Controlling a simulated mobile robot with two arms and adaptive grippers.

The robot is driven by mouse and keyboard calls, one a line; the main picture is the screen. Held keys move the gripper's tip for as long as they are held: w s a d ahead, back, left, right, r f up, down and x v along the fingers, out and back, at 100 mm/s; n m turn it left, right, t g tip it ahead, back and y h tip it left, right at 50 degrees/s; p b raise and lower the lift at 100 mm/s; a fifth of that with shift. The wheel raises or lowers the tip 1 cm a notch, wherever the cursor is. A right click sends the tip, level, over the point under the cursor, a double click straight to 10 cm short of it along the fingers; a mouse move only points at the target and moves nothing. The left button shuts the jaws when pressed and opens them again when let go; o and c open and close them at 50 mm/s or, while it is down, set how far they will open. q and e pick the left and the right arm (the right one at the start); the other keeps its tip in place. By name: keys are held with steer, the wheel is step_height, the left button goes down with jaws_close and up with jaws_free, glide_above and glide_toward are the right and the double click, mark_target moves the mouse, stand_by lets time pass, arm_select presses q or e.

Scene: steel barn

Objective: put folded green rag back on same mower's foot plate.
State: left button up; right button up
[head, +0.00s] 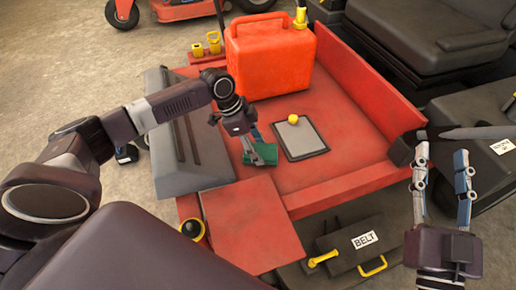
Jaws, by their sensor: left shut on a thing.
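The folded green rag (265,153) is at the fingertips of my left gripper (250,154), over the red foot plate (280,183). My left gripper is shut on the rag, just left of a grey tablet-like panel. Part of the rag is hidden by the fingers, and I cannot tell whether it touches the plate. My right gripper (443,180) is open and empty, at the right over the dark area beside the red side wall.
On the plate are a red fuel can (268,58) and the grey panel (300,138) with a yellow ball (293,119) on it. A grey box (180,150) borders the left. A dark case labelled BELT (362,245) lies below. Black seats (430,38) stand at right.

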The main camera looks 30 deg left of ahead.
arm_select(q)
steer(key=shift+f, duration=0.1)
steer(key=o, duration=1)
